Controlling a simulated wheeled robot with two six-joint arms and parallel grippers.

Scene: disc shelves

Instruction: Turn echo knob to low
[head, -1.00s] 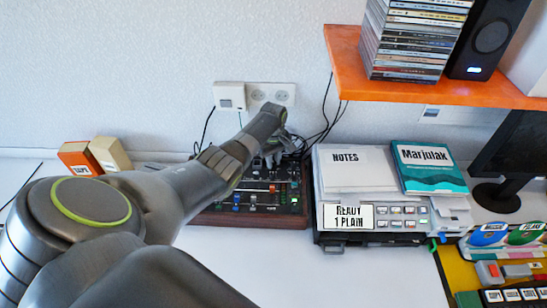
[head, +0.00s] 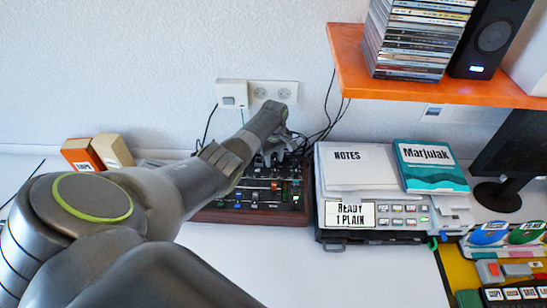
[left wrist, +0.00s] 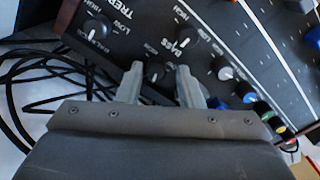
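The mixer (head: 270,214) stands on the white table in the head view, with faders and small knobs on its dark panel. My left gripper (head: 278,150) is over its back part, and my arm hides some of the panel. In the left wrist view my left gripper (left wrist: 159,84) has its two fingers apart. A black knob (left wrist: 155,72) shows between and just beyond them; I cannot tell if they touch it. A bass knob (left wrist: 187,34) and a balance knob (left wrist: 96,27) lie near. I cannot read an echo label. My right gripper is not in view.
Black cables (left wrist: 45,80) lie beside the mixer. A grey device (head: 385,222) with notes and a teal book (head: 430,166) stands right of it. An orange shelf (head: 430,92) overhangs at upper right. The table front (head: 320,275) is clear.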

